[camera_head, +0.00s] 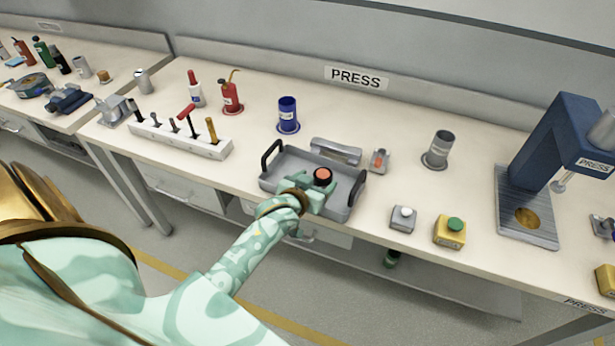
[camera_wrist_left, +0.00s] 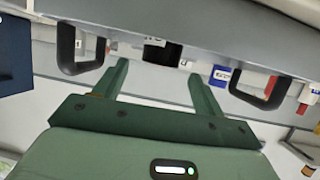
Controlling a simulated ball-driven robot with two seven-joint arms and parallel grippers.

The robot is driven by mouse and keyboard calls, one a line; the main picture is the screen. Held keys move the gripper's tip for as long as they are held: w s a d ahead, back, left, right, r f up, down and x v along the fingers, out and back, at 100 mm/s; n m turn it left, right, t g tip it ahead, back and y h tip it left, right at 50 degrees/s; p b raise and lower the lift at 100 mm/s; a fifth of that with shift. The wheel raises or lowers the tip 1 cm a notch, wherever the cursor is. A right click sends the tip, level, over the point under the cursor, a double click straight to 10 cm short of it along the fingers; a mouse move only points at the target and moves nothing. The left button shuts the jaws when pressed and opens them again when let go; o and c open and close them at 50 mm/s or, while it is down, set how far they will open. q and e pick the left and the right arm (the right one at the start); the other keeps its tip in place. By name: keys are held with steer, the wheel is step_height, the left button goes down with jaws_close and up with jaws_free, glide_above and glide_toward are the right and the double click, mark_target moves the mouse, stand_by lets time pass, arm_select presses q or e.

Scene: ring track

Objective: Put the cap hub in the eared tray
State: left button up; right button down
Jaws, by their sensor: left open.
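The cap hub (camera_head: 322,174), a short black cylinder with an orange-red top, is inside the grey eared tray (camera_head: 282,181) with black handles. In the left wrist view the black hub (camera_wrist_left: 162,52) shows just beyond and between the fingertips, and the tray (camera_wrist_left: 190,27) spans the top with a handle on each side. My left gripper (camera_head: 317,187), pale green, is open over the tray, its fingers around or just short of the hub. Whether they touch it I cannot tell. The hub's base is partly hidden. My right gripper is not in view.
Behind the tray are a grey holder (camera_head: 336,151), a small red-topped part (camera_head: 379,160) and a blue canister (camera_head: 288,115). A tool rack (camera_head: 180,138) stands left. Two button boxes (camera_head: 403,218) (camera_head: 450,231) and the blue press (camera_head: 548,155) stand right.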

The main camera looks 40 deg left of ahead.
arm_select(q)
steer(key=p+v, duration=0.1)
steer(key=v, duration=0.4)
steer(key=shift+d, duration=0.1)
steer(key=s+d+f+m+g+h, duration=0.1)
steer(key=s+d+f+m+h, duration=0.2)
steer(key=s+d+f, duration=0.35)
steer(key=s+d+f+m+g, duration=0.15)
steer(key=s+f, duration=0.25)
steer(key=f, duration=0.4)
steer(key=s+f+n+g, duration=0.1)
steer(key=s+f+g, duration=0.2)
steer(key=s+f, duration=0.35)
steer(key=s+a+f+g, duration=0.1)
steer(key=s+f+g, duration=0.1)
steer(key=s+f, duration=0.3)
steer(key=s+a+f+m+g, duration=0.1)
steer(key=s+f, duration=0.4)
steer(key=s, duration=0.8)
steer(key=s+a+f+m+g+y, duration=0.1)
steer(key=s+f+g, duration=0.3)
steer(key=s, duration=0.5)
steer(key=shift+s+a+f, duration=0.2)
steer(key=shift+s+f, duration=0.05)
steer(key=shift+f, duration=0.5)
